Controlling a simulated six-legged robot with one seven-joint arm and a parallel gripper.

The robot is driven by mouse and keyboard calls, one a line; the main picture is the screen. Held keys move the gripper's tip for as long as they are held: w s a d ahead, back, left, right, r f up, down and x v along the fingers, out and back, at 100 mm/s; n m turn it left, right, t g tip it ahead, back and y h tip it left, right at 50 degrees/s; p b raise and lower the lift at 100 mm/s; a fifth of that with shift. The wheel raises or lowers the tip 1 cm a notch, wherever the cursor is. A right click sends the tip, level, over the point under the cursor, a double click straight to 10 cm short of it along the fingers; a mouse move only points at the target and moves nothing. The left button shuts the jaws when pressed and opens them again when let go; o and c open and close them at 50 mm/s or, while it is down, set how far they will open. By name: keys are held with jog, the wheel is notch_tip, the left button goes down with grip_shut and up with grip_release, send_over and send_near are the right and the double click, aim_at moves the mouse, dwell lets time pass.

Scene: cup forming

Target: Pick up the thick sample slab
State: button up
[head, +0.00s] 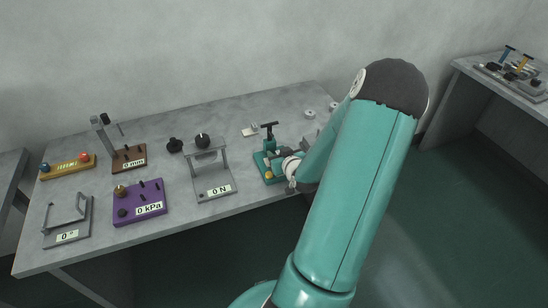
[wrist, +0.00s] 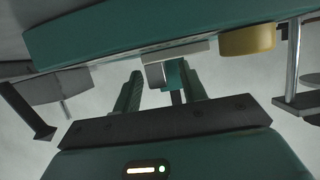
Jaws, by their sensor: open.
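My gripper (wrist: 161,84) is open in the wrist view, its two dark green fingers apart. A small pale grey block (wrist: 155,73) shows between and beyond the fingertips, close to the underside of a teal device; I cannot tell whether it is the thick sample slab. In the head view the teal device (head: 262,160) stands at the right part of the bench, with a black T-handle and a yellow knob. The yellow knob (wrist: 247,41) also shows in the wrist view. My gripper is beside this device, partly hidden by my arm. No slab is clearly identifiable in the head view.
The grey bench (head: 90,258) carries a grey press marked 0 N (head: 213,180), a purple 0 kPa box (head: 140,202), a brown 0 mm stand (head: 129,158) and a 0° frame (head: 69,222). A small pale piece (head: 249,131) lies behind the teal device.

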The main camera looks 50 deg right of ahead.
jog(key=shift+d+f, duration=0.1)
grip_shut()
dwell(0.3)
